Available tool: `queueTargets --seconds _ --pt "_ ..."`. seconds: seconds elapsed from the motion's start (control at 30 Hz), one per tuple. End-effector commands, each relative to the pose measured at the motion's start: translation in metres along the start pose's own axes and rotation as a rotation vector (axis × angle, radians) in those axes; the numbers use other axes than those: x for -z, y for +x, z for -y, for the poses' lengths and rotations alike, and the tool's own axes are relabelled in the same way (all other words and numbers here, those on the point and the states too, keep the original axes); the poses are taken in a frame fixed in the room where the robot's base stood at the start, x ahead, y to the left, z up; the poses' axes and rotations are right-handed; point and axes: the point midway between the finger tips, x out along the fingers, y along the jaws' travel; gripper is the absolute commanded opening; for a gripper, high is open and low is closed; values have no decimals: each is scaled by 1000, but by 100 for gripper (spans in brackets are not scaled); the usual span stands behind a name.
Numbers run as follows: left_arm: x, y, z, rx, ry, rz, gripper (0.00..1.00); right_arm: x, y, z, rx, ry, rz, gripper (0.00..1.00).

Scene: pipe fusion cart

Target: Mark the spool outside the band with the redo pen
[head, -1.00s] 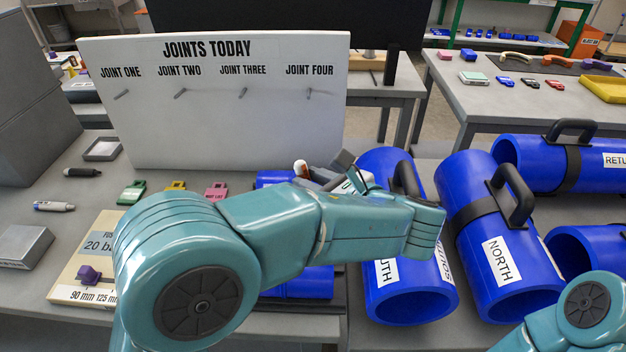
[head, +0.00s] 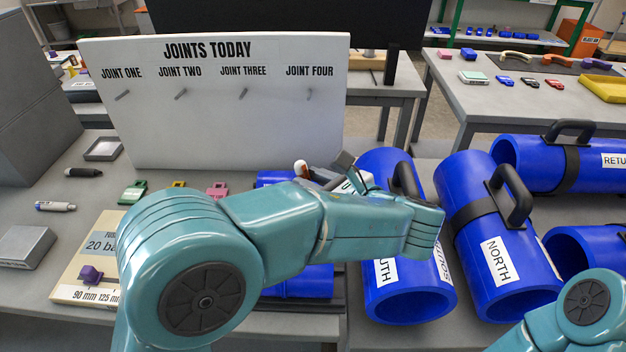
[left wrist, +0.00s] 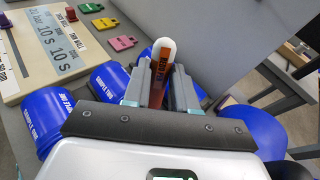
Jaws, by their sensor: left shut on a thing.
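My left gripper (left wrist: 158,88) is shut on the redo pen (left wrist: 162,62), a brown-red pen with a white rounded end, held between the two fingers in the left wrist view. In the head view the pen's white end (head: 301,169) shows beyond my left forearm, which hides most of the gripper. Blue spools with black bands and handles lie on the right: the north spool (head: 470,215), the south spool (head: 412,302) and the return spool (head: 530,158). Blue sample spools (left wrist: 42,118) show below the gripper in the left wrist view. My right gripper is out of view.
A white joints board (head: 225,130) with empty pegs stands at the back. Green, yellow and pink tags (head: 217,190) lie before it. Two pens (head: 84,172), a grey block (head: 25,246) and a cream panel (head: 95,250) are at left. My left arm covers the middle.

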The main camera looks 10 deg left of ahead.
Motion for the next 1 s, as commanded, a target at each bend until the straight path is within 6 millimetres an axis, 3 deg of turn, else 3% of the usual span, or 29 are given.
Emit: queueTargets --seconds 1.0 --pt "6 2 0 0 0 0 0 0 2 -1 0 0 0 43"
